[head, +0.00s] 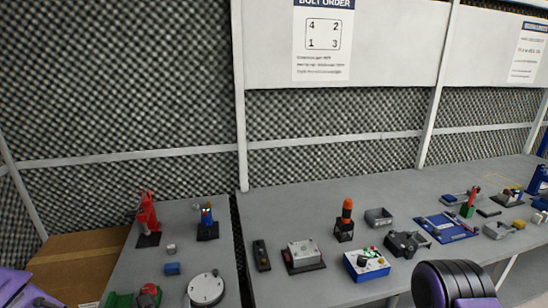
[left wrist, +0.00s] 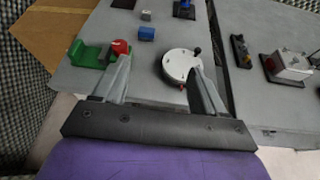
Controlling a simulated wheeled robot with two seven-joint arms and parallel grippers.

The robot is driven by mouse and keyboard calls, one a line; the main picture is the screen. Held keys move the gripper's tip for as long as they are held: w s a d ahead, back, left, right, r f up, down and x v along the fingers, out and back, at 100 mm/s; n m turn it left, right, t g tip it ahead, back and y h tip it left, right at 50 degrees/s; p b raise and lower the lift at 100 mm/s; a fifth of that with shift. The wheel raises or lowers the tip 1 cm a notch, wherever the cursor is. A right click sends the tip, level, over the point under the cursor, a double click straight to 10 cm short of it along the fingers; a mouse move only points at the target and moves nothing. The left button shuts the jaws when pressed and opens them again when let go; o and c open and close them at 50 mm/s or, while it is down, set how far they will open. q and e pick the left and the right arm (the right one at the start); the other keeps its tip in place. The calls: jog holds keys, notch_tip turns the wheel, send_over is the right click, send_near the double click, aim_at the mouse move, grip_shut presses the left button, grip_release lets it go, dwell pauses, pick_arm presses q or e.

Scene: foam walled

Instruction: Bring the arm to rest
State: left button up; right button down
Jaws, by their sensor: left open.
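My left gripper (left wrist: 160,70) is open, with its two grey fingers spread apart and nothing between them. In the left wrist view it is over the grey left bench (left wrist: 95,80). A white round disc (left wrist: 180,65) shows by its right finger, and a green block with a red knob (left wrist: 90,54) by its left finger. I cannot tell whether either finger touches them. In the head view, a purple part of my left arm (head: 18,287) shows at the lower left corner. A black and purple part of my right arm shows at the lower right; its gripper is out of view.
The left bench carries a red device (head: 148,215), a blue block (head: 172,269) and the white disc (head: 206,289). The right bench (head: 300,225) holds several fixtures, including a blue-white button box (head: 366,264) and an orange-topped post (head: 346,215). Foam walls stand behind.

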pick_arm(q)
jog(key=s+a+f+m+g+h+b, duration=0.1)
jog(key=s+f+m+g+b, duration=0.3)
jog(key=f+m, duration=0.8)
jog(key=s+f+m+g+h+b, duration=0.1)
jog(key=s+f+m+g, duration=0.1)
jog(key=s+f+m, duration=0.7)
jog(key=s+a+f+m+g+y+b, duration=0.1)
jog(key=s+a+f+m+g+b, duration=0.2)
jog(key=s+f+m, duration=0.8)
notch_tip(320, 180, down, 3)
jog(key=shift+s+a+r+g+b, duration=0.2)
jog(key=shift+s+a+g+b, duration=0.35)
jog(key=shift+a+b, duration=0.55)
pick_arm(e)
notch_tip(320, 180, down, 10)
jog(key=shift+w, duration=0.3)
jog(key=shift+f, duration=0.1)
